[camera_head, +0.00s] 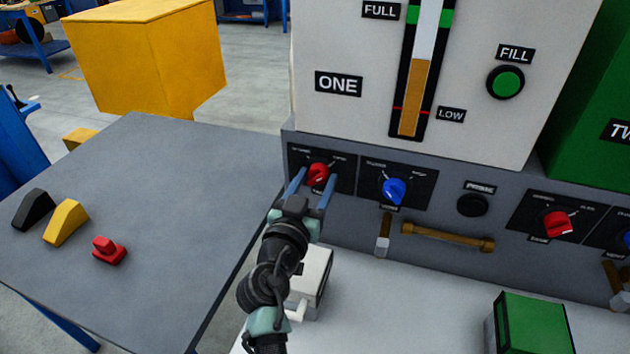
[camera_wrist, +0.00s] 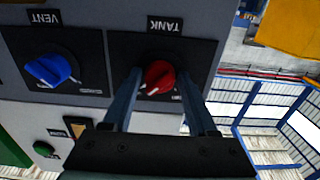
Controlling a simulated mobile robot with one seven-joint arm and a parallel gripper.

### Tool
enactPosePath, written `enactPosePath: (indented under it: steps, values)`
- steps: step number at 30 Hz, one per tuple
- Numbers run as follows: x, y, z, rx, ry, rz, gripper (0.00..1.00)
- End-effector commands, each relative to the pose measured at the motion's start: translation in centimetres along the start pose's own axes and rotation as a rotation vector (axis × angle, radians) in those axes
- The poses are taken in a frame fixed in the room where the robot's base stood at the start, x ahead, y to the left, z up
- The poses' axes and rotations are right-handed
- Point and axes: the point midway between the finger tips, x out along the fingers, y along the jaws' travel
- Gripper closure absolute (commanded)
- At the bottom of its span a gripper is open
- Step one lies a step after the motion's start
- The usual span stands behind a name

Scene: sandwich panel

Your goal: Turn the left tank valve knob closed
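The left tank valve knob (camera_head: 318,174) is red with a white pointer and sits on a black plate at the left end of the grey panel. It also shows in the wrist view (camera_wrist: 159,77), upside down, under the label TANK. My gripper (camera_head: 312,179) reaches up to it with its two blue-grey fingers apart, one on each side of the knob. In the wrist view my gripper (camera_wrist: 161,85) is open, with the knob between and beyond the fingertips. I cannot tell for certain whether either finger touches the knob.
A blue vent knob (camera_head: 394,190) is just right of the tank knob. Farther right are a dark round button (camera_head: 472,205), a brown handle (camera_head: 434,237) and a second red knob (camera_head: 557,224). A grey table (camera_head: 150,210) with several small parts stands at left.

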Motion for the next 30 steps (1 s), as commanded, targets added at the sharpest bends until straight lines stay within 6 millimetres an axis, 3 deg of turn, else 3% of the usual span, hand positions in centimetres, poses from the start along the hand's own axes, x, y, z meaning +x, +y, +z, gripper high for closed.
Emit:
enactPosePath:
  steps: [1, 9, 20, 30]
  values:
    - [-0.02, -0.01, 0.01, 0.0, 0.0, 0.0, 0.52]
    - [-0.03, -0.01, 0.01, 0.0, 0.0, 0.0, 1.0]
    - [-0.04, 0.0, 0.08, -0.047, -0.001, 0.0, 1.0]
    - [-0.05, 0.05, 0.13, -0.28, -0.001, 0.0, 1.0]
